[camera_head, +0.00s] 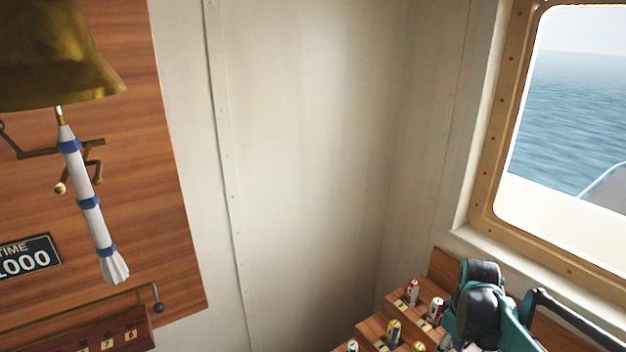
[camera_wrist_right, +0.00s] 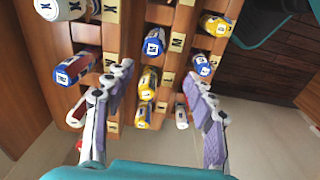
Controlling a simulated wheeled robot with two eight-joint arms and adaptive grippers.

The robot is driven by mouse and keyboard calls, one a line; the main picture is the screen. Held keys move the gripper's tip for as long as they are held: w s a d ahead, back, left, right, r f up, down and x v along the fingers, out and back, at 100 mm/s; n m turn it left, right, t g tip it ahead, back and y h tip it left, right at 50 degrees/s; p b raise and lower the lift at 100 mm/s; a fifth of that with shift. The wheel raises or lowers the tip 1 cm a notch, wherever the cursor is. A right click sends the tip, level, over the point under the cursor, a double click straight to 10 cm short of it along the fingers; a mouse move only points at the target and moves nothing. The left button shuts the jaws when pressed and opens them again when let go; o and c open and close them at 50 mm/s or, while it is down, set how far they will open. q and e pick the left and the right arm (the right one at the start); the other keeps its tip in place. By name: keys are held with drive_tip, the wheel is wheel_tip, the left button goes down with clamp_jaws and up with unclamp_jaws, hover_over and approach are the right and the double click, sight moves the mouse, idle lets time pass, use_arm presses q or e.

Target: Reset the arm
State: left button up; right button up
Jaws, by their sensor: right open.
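My right arm (camera_head: 482,300), teal and dark grey, reaches in at the lower right of the head view, beside a stepped wooden rack (camera_head: 372,330). In the right wrist view my right gripper (camera_wrist_right: 160,80) is open, its two purple-padded fingers apart. Nothing is held between them. Beyond the fingers, the rack holds several rolled items with letter labels, among them a blue one (camera_wrist_right: 78,68) and a yellow one (camera_wrist_right: 148,80). I cannot tell whether the fingertips touch any of them. My left gripper is in neither view.
A brass bell (camera_head: 60,55) with a white and blue rope (camera_head: 90,215) hangs before a wooden board (camera_head: 150,200) at left. A sign (camera_head: 25,258) reads "TIME 1000". A wood-framed window (camera_head: 490,190) is at right. The pale wall (camera_head: 310,150) between is bare.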

drive_tip(key=s+a+r+m+t, duration=0.1)
drive_tip(key=s+a+m+t, duration=0.1)
drive_tip(key=s+a, duration=0.3)
drive_tip(key=s+a+r+m+t+b, duration=0.1)
drive_tip(key=s+a+m+t, duration=0.2)
drive_tip(key=a, duration=1.1)
drive_tip(key=shift+s+t, duration=0.8)
drive_tip(key=shift+s, duration=0.4)
